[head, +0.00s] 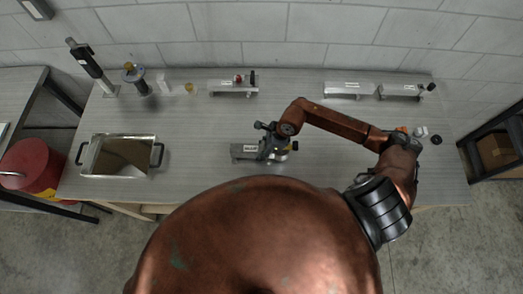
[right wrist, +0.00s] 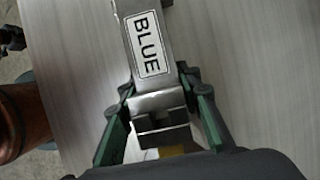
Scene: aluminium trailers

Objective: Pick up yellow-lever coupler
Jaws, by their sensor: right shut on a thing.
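My right gripper (head: 270,150) reaches down over the middle of the table. In the right wrist view, the green-padded fingers of this gripper (right wrist: 160,100) are shut on a silver metal coupler (right wrist: 155,105) with a white label reading BLUE. Its labelled bar (head: 245,152) sticks out to the left of the gripper in the head view. A small yellow part shows low between the fingers in the wrist view; I cannot tell whether it is a lever. The coupler's lower end is hidden by the gripper. My left gripper is not in view.
A metal tray (head: 120,172) with black handles stands at left. Labelled aluminium pieces (head: 234,90), (head: 349,90) and (head: 400,92) line the back. A dark upright tool (head: 90,66) stands back left. Small parts lie at the right end. The table's middle is mostly clear.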

